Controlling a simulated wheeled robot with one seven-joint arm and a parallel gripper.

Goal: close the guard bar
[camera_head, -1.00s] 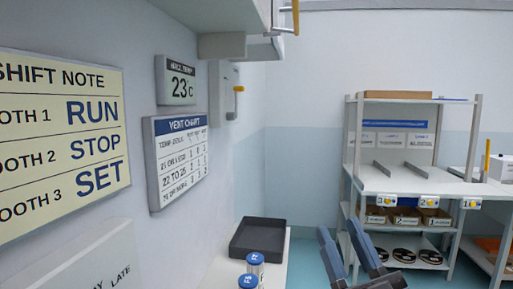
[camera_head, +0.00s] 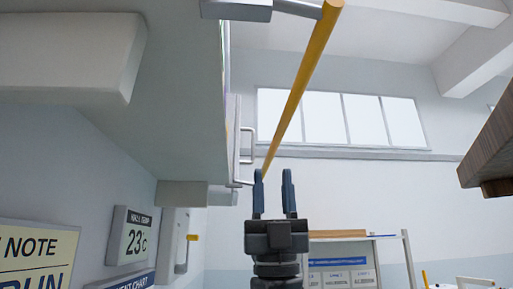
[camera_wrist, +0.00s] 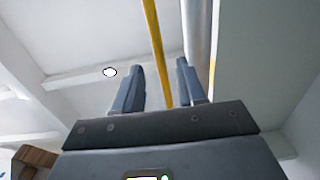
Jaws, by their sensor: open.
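The guard bar is a long yellow rod (camera_head: 301,82). In the head view it runs from a grey bracket at the top down to near my gripper's left fingertip. My gripper (camera_head: 273,178) points up, with its two dark blue fingers apart and nothing held. In the wrist view the yellow rod (camera_wrist: 155,45) passes between the open fingers (camera_wrist: 160,75) in the picture. I cannot tell whether the rod is truly between the fingers or beyond them, or whether it touches one.
A large grey overhead cabinet (camera_head: 170,110) with metal handles (camera_head: 247,145) fills the upper left. A brown wooden piece (camera_head: 490,150) juts in at the right. A wall sign (camera_head: 133,235) and a shelf unit (camera_head: 408,262) stand below. The space right of my gripper looks open.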

